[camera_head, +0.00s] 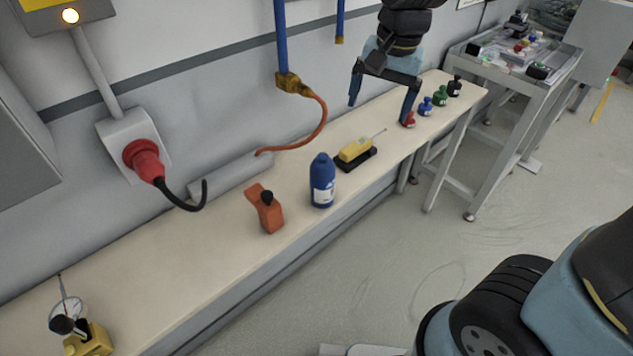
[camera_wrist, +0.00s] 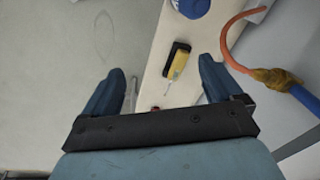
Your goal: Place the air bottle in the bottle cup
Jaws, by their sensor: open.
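A blue bottle (camera_head: 322,182) with a white label stands upright on the long pale shelf, left of a yellow device. It seems to be the air bottle. Its blue top is cut off by the upper edge of the wrist view (camera_wrist: 190,7). My gripper (camera_head: 379,112) is open and empty, pointing down above the shelf to the right of the bottle. In the wrist view the two blue fingers (camera_wrist: 161,72) are spread wide, with nothing between them. I cannot make out for certain which thing is the bottle cup.
The yellow device (camera_head: 356,149) on a black base lies on the shelf (camera_head: 170,265), and an orange container (camera_head: 266,210) stands farther left. An orange hose (camera_head: 318,128) hangs behind them. Small red, blue, green and black items (camera_head: 440,97) line the right end. A metal table (camera_head: 535,75) stands beyond.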

